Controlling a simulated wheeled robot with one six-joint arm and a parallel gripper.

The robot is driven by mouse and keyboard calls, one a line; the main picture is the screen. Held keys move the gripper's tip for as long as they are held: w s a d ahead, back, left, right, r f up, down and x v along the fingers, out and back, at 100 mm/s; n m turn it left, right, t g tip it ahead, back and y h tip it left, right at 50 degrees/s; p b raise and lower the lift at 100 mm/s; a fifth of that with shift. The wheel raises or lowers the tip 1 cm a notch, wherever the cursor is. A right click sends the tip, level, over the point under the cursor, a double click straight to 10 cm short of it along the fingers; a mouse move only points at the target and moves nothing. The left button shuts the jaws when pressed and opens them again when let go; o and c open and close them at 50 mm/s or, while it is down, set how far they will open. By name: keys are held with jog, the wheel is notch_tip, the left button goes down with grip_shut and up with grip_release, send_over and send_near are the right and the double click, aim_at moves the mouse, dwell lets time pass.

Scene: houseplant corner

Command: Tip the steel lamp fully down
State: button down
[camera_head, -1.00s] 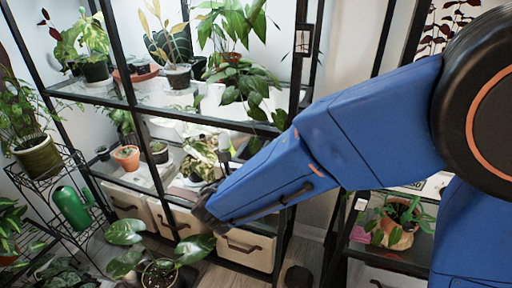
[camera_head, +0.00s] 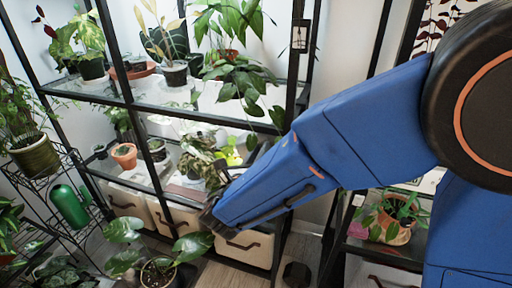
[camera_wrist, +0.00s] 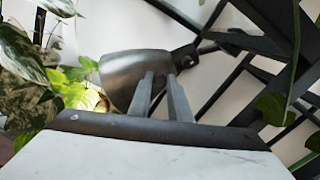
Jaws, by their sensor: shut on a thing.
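The steel lamp shows in the wrist view as a dark grey metal shade (camera_wrist: 122,76), tilted with its opening to the lower left. A small dark joint sits at its right end, near a thin black arm. My gripper (camera_wrist: 161,76) has its two grey fingers at the right part of the shade, shut on it. The exact contact is partly hidden behind the fingers. In the head view my arm reaches to the lower shelf, and the fingers and most of the lamp are too small or covered to make out.
Black shelf bars cross the right of the wrist view. Variegated leaves (camera_wrist: 28,85) crowd its left side. In the head view, a terracotta pot (camera_head: 124,156) stands on the lower shelf, above pale drawers (camera_head: 245,247). A potted plant (camera_head: 158,270) stands in front on the floor.

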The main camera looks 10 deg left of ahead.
jog(key=shift+s+d+f+n, duration=0.1)
jog(key=shift+d+f+n, duration=0.2)
jog(key=shift+d+n, duration=0.4)
jog(key=shift+s+d+f+n, duration=0.1)
jog(key=shift+d+f+n, duration=0.25)
jog(key=shift+n, duration=0.65)
jog(key=c, duration=1.6)
grip_release()
jog(key=shift+c, duration=0.2)
jog(key=shift+s, duration=0.1)
jog(key=s+a, duration=0.2)
jog(key=s, duration=1.5)
jog(key=shift+a, duration=0.15)
